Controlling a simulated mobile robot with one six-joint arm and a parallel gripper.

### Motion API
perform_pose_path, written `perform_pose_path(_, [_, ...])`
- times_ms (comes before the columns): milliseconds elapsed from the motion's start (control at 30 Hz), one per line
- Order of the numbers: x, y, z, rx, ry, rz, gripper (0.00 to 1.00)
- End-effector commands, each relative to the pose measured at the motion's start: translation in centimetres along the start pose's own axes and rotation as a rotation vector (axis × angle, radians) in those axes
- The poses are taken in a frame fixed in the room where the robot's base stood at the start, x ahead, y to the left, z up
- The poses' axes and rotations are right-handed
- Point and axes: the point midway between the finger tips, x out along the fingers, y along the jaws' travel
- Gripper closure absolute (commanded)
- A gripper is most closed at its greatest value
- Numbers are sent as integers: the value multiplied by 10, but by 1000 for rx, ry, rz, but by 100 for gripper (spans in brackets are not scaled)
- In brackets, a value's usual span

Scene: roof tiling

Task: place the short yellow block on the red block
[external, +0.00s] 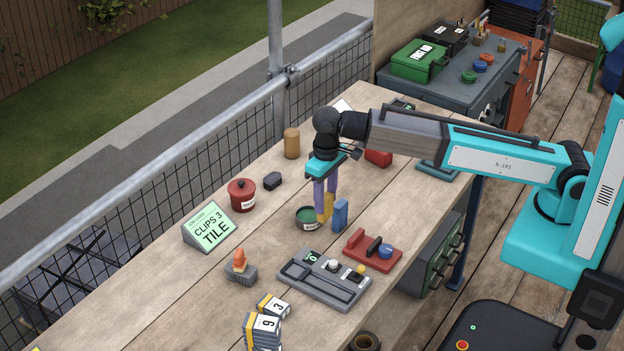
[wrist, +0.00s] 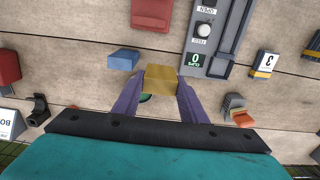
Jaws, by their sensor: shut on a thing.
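My gripper (external: 326,193) has two purple fingers pointing down and is shut on the short yellow block (external: 324,208). In the wrist view the yellow block (wrist: 161,77) sits between the fingertips (wrist: 160,84). The block hangs upright in front of a green tin; its height above the bench is hard to judge. The red block (external: 378,157) lies on the bench farther back, partly hidden by my arm.
A blue block (external: 340,214) stands close beside the yellow block. The green tin (external: 305,217) is partly hidden behind it. A grey tray (external: 323,290) and a red fixture (external: 371,255) lie nearer. A red pot (external: 242,194) and brown cylinder (external: 292,143) stand near the railing.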

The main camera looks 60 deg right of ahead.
Motion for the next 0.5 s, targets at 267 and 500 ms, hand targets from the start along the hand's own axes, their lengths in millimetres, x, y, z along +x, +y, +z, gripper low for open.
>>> perform_pose_path(267, [-3, 17, -9, 2, 0, 0, 83])
perform_pose_path(500, [-7, 57, -27, 4, 0, 0, 83])
